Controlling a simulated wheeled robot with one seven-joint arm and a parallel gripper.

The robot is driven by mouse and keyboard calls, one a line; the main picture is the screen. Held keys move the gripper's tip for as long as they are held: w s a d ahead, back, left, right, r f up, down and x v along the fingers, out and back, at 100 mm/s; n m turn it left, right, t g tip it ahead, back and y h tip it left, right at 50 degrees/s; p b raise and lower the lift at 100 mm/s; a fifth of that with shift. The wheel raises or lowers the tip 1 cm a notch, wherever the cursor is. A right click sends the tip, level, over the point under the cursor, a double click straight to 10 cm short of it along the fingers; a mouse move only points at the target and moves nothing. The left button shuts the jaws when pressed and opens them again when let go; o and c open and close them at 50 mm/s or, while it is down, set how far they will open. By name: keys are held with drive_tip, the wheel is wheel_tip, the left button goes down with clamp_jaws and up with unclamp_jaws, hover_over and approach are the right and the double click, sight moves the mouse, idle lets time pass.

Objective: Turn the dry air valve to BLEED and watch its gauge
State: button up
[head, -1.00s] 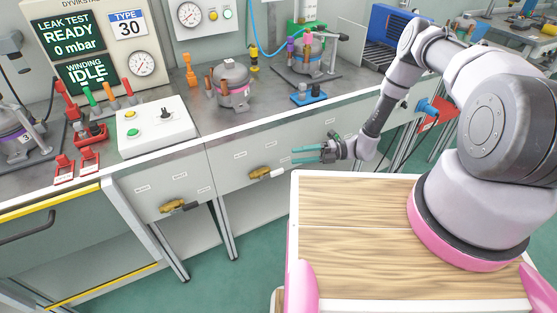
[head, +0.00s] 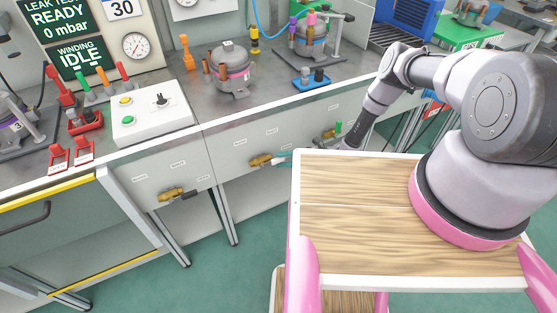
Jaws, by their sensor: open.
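Three brass valves sit on the grey front panel under the bench: a left valve (head: 172,194), a middle valve (head: 261,160) and a right valve (head: 328,134) with a green handle. Their labels are too small to read, so I cannot tell which is dry air.
My wooden-topped cart deck fills the lower right, close to the panel. On the bench stand a compressor (head: 231,70), a white switch box (head: 151,115) and a blue fixture (head: 311,80). Green floor (head: 215,270) is clear below left.

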drive_tip(key=shift+s+a, duration=0.2)
drive_tip(key=shift+a, duration=0.9)
clamp_jaws()
idle(0.7)
